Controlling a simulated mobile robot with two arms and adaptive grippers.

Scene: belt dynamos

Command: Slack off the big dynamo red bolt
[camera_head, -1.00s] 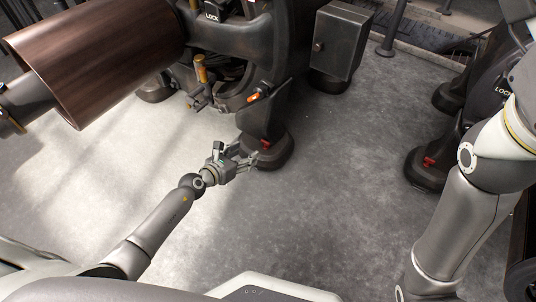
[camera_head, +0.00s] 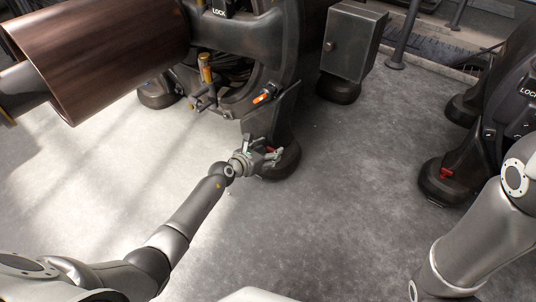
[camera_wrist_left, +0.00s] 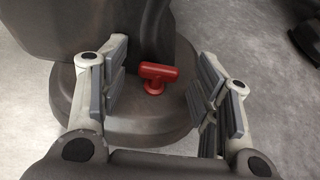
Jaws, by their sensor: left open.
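The big dynamo (camera_head: 262,45) stands at the upper middle of the head view on a round dark foot (camera_head: 285,165). Its red bolt, with a T-shaped head, sits on that foot and shows clearly in the left wrist view (camera_wrist_left: 157,76). In the head view my left gripper (camera_head: 272,157) is at the foot and mostly covers the bolt. In the left wrist view the open fingers stand to either side of the bolt, apart from it. The bolt is a little nearer the left finger. My right arm (camera_head: 475,240) shows at the right, but its gripper is out of view.
An orange-lit handle (camera_head: 262,98) sits on the dynamo above the gripper. A second machine with another red bolt (camera_head: 446,174) stands at the right. A dark box (camera_head: 350,42) on a post is behind. The grey floor between the machines is clear.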

